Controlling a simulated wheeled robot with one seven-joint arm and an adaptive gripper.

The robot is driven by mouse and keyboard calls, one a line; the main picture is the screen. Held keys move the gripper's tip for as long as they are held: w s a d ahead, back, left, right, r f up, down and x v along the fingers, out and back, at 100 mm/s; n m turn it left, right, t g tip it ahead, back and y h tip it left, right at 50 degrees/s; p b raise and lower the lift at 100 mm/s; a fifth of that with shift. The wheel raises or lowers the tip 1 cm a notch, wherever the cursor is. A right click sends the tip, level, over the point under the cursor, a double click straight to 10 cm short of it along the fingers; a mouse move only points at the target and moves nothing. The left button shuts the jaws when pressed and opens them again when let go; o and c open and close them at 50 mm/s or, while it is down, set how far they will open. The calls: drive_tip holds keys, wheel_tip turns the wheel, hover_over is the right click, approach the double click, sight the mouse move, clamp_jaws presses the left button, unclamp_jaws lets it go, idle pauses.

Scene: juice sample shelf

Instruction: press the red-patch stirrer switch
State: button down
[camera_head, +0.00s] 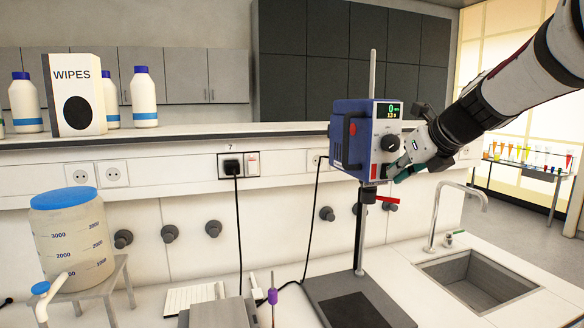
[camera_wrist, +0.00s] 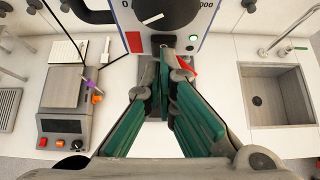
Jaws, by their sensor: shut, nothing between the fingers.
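The stirrer (camera_head: 364,141) is a blue box with a light front, held on an upright rod. Its display is lit and reads 0 on the top line. In the wrist view, the stirrer front (camera_wrist: 205,20) shows a large dark knob (camera_wrist: 165,12), a red patch (camera_wrist: 134,42) below left of it, and a dark switch-like part (camera_wrist: 163,40) beside the patch. My gripper (camera_head: 391,172) is at the lower front of the stirrer. Its teal fingers are shut and empty in the wrist view (camera_wrist: 165,84), with the tips just below the dark part. I cannot tell whether they touch the front.
A red clamp handle (camera_head: 386,200) sticks out below the stirrer. A sink (camera_head: 478,282) with a tap (camera_head: 435,215) lies to the right. A blue-lidded canister (camera_head: 72,235) stands at left. Cables hang from the wall sockets (camera_head: 238,165).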

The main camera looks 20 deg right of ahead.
drive_tip(key=shift+w+r+p, duration=0.2)
drive_tip(key=shift+w+p, duration=0.05)
drive_tip(key=shift+p, duration=0.1)
idle(0.3)
drive_tip(key=shift+r+p, duration=0.8)
drive_tip(key=shift+p, duration=0.05)
